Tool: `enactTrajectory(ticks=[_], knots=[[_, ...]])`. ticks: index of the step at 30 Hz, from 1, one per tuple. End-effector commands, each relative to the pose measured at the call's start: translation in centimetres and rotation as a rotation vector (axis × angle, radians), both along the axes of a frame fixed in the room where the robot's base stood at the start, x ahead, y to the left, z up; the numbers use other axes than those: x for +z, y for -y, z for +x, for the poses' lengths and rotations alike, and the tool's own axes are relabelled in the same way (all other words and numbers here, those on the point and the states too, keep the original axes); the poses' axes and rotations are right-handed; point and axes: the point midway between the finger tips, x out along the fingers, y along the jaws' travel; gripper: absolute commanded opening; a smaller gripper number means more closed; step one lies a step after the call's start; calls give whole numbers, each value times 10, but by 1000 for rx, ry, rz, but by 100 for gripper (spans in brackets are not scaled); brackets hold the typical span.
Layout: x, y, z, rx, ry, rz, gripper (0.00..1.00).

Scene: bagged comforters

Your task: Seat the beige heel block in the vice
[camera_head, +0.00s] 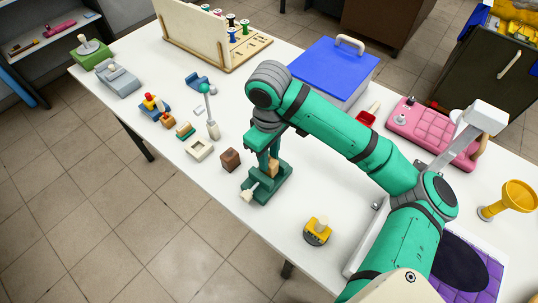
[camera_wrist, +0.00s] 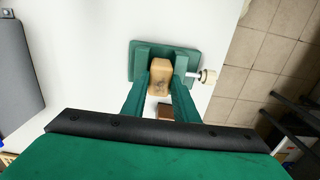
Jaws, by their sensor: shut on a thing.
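The beige heel block (camera_head: 273,168) is held by my gripper (camera_head: 270,160), low over the green vice (camera_head: 262,190) near the table's front edge. In the wrist view the beige block (camera_wrist: 160,78) sits between my two green fingers (camera_wrist: 160,92). It lines up with the gap between the jaws of the vice (camera_wrist: 192,57). The vice's pale screw knob (camera_wrist: 207,76) sticks out at the right there. My gripper is shut on the block. Whether the block's underside touches the vice floor is hidden.
A brown block (camera_head: 230,159) stands just left of the vice, with a cream square holder (camera_head: 199,149) beyond it. A yellow-and-grey item (camera_head: 317,231) stands to the right. A blue-lidded box (camera_head: 334,68) is behind. White table between vice and yellow item is clear.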

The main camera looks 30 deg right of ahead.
Motion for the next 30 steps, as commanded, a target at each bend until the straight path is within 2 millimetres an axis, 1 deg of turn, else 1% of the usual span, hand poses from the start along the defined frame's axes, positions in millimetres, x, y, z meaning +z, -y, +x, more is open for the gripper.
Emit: enactTrajectory(ticks=[30], knots=[[-13,0,0,0,0,0,4]])
